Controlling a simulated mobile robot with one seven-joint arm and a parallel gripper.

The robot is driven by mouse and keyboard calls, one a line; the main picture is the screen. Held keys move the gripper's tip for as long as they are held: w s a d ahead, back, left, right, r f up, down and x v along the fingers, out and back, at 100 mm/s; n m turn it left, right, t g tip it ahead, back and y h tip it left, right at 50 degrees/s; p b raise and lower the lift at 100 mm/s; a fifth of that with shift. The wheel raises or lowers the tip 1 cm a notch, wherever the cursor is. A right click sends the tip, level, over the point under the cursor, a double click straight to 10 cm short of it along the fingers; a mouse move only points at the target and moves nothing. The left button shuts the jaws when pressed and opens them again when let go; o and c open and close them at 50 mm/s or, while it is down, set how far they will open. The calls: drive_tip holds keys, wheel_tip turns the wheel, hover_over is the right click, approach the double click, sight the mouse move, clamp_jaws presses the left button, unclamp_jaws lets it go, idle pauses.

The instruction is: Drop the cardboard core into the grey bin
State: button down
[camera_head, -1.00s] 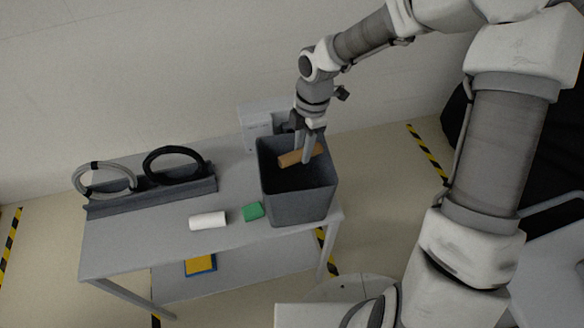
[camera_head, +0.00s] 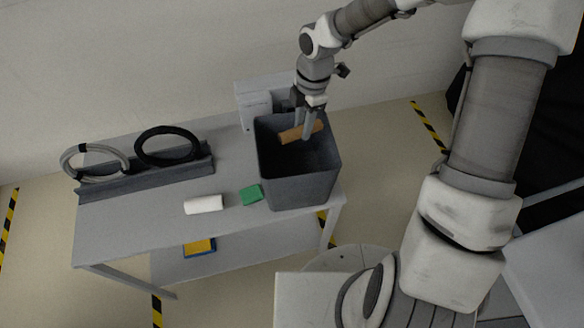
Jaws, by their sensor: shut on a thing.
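The cardboard core (camera_head: 291,135) is a short brown tube lying roughly level between my fingers. My gripper (camera_head: 309,136) points down and is shut on it near the tube's right part. The core is over the open mouth of the grey bin (camera_head: 302,190), towards its back side. The bin is a dark grey, open-topped box standing at the right end of the grey table. Its inside is dark, and I cannot tell how deep the core sits relative to the rim.
On the table (camera_head: 130,225) lie a white roll (camera_head: 204,204) and a green block (camera_head: 251,195) left of the bin. A grey cable coil (camera_head: 67,162) and a black coil (camera_head: 139,145) stand in a rack (camera_head: 150,182). A white box (camera_head: 254,108) stands behind the bin.

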drive_tip(key=shift+f+b, duration=0.5)
drive_tip(key=shift+f, duration=0.45)
drive_tip(key=c, duration=0.5)
unclamp_jaws()
drive_tip(key=shift+r, duration=0.15)
drive_tip(key=r, duration=0.5)
drive_tip(key=d+r, duration=0.1)
drive_tip(key=r, duration=0.5)
drive_tip(key=w+r, duration=0.1)
drive_tip(key=r, duration=0.5)
drive_tip(key=shift+d, duration=0.4)
